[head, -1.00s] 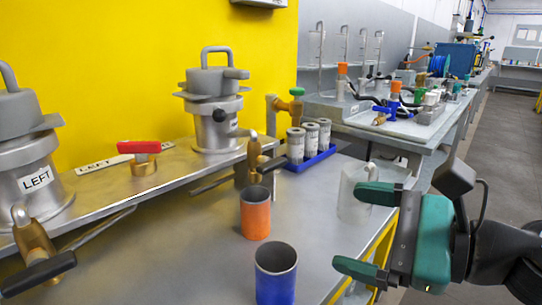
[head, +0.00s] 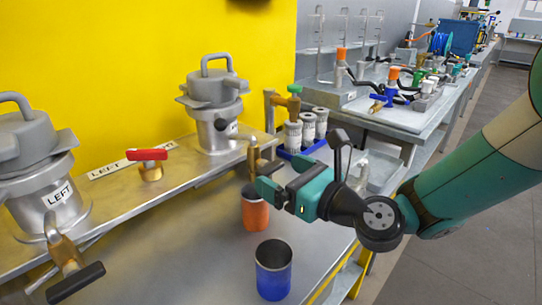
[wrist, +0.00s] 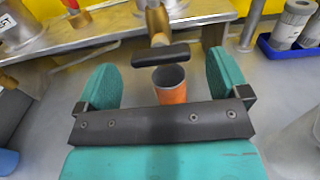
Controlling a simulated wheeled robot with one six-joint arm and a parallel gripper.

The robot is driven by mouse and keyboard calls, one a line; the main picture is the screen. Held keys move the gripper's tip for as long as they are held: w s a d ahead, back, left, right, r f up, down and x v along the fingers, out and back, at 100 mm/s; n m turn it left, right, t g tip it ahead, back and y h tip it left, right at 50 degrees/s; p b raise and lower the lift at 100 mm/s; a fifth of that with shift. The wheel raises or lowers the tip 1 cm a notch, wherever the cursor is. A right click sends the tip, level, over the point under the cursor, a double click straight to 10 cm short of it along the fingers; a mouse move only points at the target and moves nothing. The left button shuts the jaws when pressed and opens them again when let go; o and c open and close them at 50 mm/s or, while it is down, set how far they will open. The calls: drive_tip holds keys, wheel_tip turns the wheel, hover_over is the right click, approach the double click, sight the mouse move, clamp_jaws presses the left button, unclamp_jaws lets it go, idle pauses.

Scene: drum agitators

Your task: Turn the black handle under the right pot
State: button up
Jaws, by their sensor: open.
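The right pot (head: 213,112) is a grey metal vessel on the shelf. Below it, at the shelf's front edge, a brass valve (head: 253,155) points down. Its black handle (wrist: 160,55) lies crosswise in the wrist view, above an orange cup (wrist: 171,92). In the head view my gripper hides the handle. My gripper (head: 266,181) is open and empty, in front of the valve and over the orange cup (head: 255,214). In the wrist view, the handle appears between the two green fingers, near their tips. I see no contact with it.
A blue cup (head: 273,275) stands in front. A left pot (head: 45,180), its valve (head: 63,253) and a red handle (head: 147,154) are at left. A blue rack with grey cylinders (head: 308,132) and a clear beaker (head: 361,172) stand close to my arm.

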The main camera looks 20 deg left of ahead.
sight(275, 170)
drive_tip(key=shift+p+x, duration=0.35)
drive_tip(key=shift+x, duration=1.45)
drive_tip(key=c, duration=0.9)
drive_tip(key=shift+c, duration=0.2)
